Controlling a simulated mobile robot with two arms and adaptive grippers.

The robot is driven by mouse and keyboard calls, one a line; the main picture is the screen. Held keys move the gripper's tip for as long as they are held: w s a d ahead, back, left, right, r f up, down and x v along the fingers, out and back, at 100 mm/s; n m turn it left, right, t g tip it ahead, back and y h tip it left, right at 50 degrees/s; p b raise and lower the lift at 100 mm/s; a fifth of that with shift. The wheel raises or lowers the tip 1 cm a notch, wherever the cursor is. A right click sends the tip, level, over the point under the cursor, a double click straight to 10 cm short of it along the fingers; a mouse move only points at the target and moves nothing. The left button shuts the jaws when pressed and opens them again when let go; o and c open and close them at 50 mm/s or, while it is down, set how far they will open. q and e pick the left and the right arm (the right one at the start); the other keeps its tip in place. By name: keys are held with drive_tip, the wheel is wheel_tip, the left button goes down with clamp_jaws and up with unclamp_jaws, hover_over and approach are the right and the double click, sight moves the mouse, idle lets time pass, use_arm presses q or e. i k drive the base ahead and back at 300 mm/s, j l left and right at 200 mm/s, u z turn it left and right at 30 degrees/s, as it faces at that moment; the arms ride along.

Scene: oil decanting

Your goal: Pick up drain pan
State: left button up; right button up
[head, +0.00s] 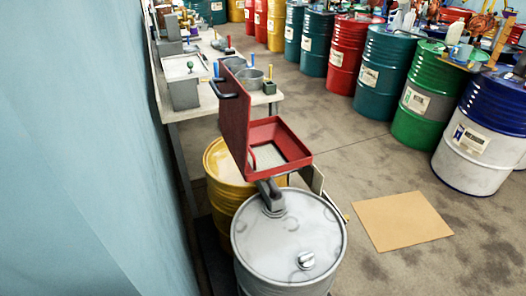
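I cannot tell for sure which thing is the drain pan. A red square open tray-like funnel (295,150) with a raised red lid (234,112) sits above a grey drum (290,242) in the middle of the view. Two dark handle-like loops show at the lid's left and top edges. On the bench at the upper left stand a grey box-shaped vessel with a pale top (185,92) and a grey round pail (251,79), partly hidden by the lid. Neither of my grippers is in view.
A yellow drum (222,172) stands behind the grey drum, by the bench (205,101) along the blue wall (75,150). A tan square sheet (402,221) lies on the floor. Several coloured drums line the right side. Open floor lies between.

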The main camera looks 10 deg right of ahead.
sight(251, 80)
drive_tip(key=z, duration=0.25)
drive_tip(key=l+z, duration=0.4)
drive_tip(key=i+l+z, duration=0.15)
drive_tip(key=l+z, duration=0.25)
drive_tip(key=i+l+z, duration=0.15)
drive_tip(key=l+z, duration=0.2)
drive_tip(key=l, duration=0.15)
drive_tip(key=i+l+z, duration=0.15)
drive_tip(key=i+l, duration=0.25)
drive_tip(key=i+l+z, duration=0.2)
drive_tip(key=i, duration=0.25)
drive_tip(key=i+l+z, duration=0.15)
drive_tip(key=i+l, duration=0.25)
drive_tip(key=i+j+u, duration=0.1)
drive_tip(key=i+u, duration=0.8)
drive_tip(key=i+l+u, duration=0.15)
drive_tip(key=u, duration=0.3)
drive_tip(key=i+j+u, duration=0.2)
drive_tip(key=i+u, duration=0.7)
drive_tip(key=i+l+u, duration=0.2)
drive_tip(key=i+u, duration=0.2)
drive_tip(key=i+l+u, duration=0.3)
drive_tip(key=i+u, duration=0.15)
drive_tip(key=i, duration=0.1)
